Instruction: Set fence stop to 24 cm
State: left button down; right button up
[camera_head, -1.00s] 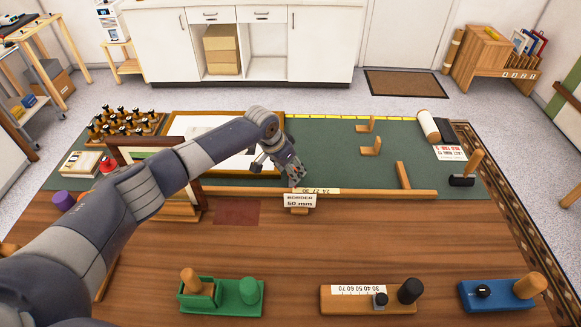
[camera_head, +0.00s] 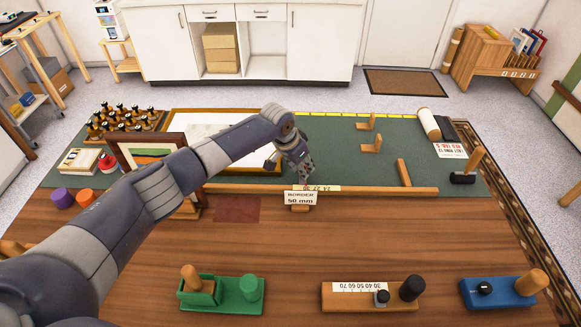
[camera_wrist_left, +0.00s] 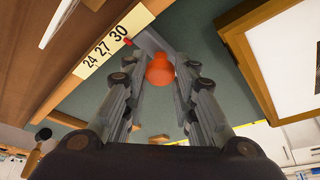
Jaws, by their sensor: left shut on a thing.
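A long wooden fence (camera_head: 375,190) runs across the table, with a pale scale strip marked 24, 27 and 30 on it. The strip (camera_wrist_left: 105,54) is clear in the left wrist view. A small red pointer (camera_wrist_left: 128,41) sits at its 30 end. My left gripper (camera_head: 304,178) is at the fence, above the strip and behind the "BORDER 50 mm" card (camera_head: 300,198). In the left wrist view its fingers (camera_wrist_left: 161,62) are shut on an orange-red knob (camera_wrist_left: 160,72), close to the pointer. The knob is hidden in the head view. My right gripper is not in view.
A framed print (camera_head: 150,150) stands left of the fence, under my forearm. A large frame (camera_head: 225,112) lies behind it. Wooden pegs (camera_head: 371,143) stand on the green mat to the right. Green, wooden and blue fixtures line the front edge. The wood between is mostly clear.

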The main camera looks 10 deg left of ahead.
pick_arm(q)
jog(key=d, duration=0.3)
jog(key=w+d+b, duration=0.1)
jog(key=d, duration=0.2)
jog(key=shift+w+d+b, duration=0.1)
jog(key=shift+d+b, duration=0.1)
jog(key=shift+b, duration=0.1)
jog(key=shift+a, duration=0.1)
jog(key=c, duration=1.3)
grip_release()
jog(key=shift+c, duration=0.2)
jog(key=shift+o, duration=0.2)
jog(key=shift+d, duration=0.2)
jog(key=shift+a, duration=0.1)
jog(key=shift+a+r, duration=0.15)
jog(key=shift+r, duration=0.25)
jog(key=v, duration=1.1)
jog(key=shift+s, duration=0.2)
